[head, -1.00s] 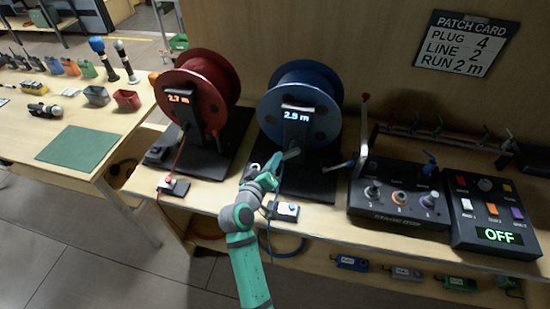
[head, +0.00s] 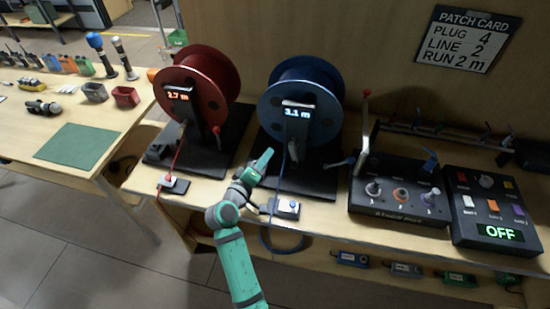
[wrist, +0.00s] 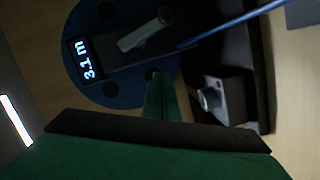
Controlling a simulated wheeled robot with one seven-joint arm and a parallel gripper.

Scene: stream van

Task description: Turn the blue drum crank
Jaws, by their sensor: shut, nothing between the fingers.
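The blue drum (head: 300,95) stands upright on a black base, with a post in front whose display reads 3.1 m. In the wrist view the blue drum (wrist: 110,98) is ahead, and a short grey bar (wrist: 145,30), which looks like its crank, crosses the post. My gripper (head: 265,155) is shut and empty, in front of and slightly left of the drum's post, apart from the grey bar. Its green tip (wrist: 160,95) shows in the wrist view.
A red drum (head: 205,80) reading 2.7 m stands left. A black control box (head: 400,195) and a panel reading OFF (head: 490,210) are right.

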